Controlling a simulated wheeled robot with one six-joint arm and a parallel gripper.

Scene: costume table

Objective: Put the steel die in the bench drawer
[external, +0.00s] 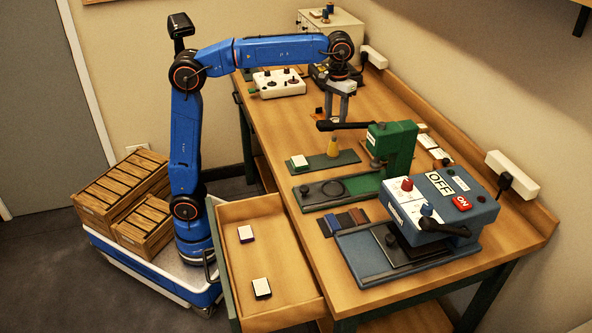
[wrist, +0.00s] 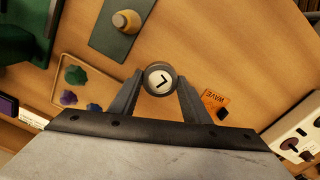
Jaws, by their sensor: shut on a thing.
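My gripper (external: 337,112) hangs pointing down over the far half of the bench, beyond the green press. In the wrist view, its two fingers (wrist: 160,84) are shut on a round metal piece, which looks like the steel die (wrist: 159,78). It has a dark rim and a pale face with a dark L-like mark. The die is hard to make out in the external view. The bench drawer (external: 288,292) is pulled open at the near left of the bench. Two small blocks with white labels (external: 246,233) (external: 261,287) lie in it, with bare floor around them.
A green hand press (external: 397,145) and a blue machine (external: 440,208) stand along the bench. A brass-coloured knob piece (wrist: 126,21) stands on a green mat. An orange card (wrist: 216,99) lies near the gripper. A wooden tray with coloured pieces (wrist: 75,97) is at left in the wrist view.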

